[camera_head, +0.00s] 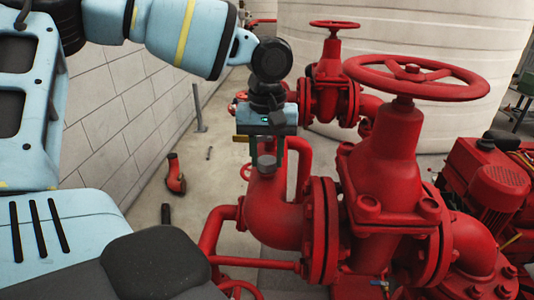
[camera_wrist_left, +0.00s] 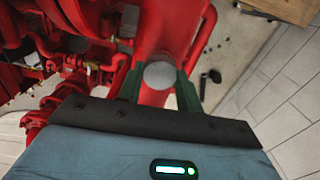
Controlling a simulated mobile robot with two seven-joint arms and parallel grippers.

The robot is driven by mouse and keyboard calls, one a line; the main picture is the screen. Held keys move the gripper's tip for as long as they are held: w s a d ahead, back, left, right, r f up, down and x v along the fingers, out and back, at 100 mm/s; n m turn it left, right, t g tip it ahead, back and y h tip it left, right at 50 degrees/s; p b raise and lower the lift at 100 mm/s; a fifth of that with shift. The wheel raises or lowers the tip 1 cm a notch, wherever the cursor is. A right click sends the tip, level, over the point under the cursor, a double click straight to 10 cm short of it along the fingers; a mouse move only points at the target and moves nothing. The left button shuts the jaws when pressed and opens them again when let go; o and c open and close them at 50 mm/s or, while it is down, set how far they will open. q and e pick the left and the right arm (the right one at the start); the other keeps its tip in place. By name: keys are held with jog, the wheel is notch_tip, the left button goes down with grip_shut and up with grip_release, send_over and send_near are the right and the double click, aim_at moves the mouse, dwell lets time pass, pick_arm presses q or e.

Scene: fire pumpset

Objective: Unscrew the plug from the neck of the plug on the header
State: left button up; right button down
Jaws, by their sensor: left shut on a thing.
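The plug (camera_wrist_left: 160,75) is a round grey cap, seen from above in the left wrist view. It sits on the red header pipe (camera_wrist_left: 165,28). My left gripper (camera_wrist_left: 160,82) is shut on it, one dark green finger on each side. In the head view the left gripper (camera_head: 267,160) points down over the red elbow of the header (camera_head: 272,205), and the grey plug (camera_head: 267,160) shows between the fingertips. The neck under the plug is mostly hidden. My right gripper is not in view.
A red valve with a large handwheel (camera_head: 415,75) stands close to the right of the gripper. A smaller valve (camera_head: 330,85) is behind it. A white tank (camera_head: 430,120) fills the back. A loose red elbow (camera_head: 175,174) lies on the floor at left.

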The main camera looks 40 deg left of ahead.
pick_arm(q)
jog(key=o, duration=0.9)
jog(key=shift+o, duration=0.2)
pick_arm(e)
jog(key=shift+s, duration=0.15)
pick_arm(q)
jog(key=shift+m, duration=0.8)
jog(key=m, duration=0.2)
jog(key=shift+m, duration=0.4)
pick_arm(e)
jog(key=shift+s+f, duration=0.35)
pick_arm(q)
jog(key=shift+m, duration=0.3)
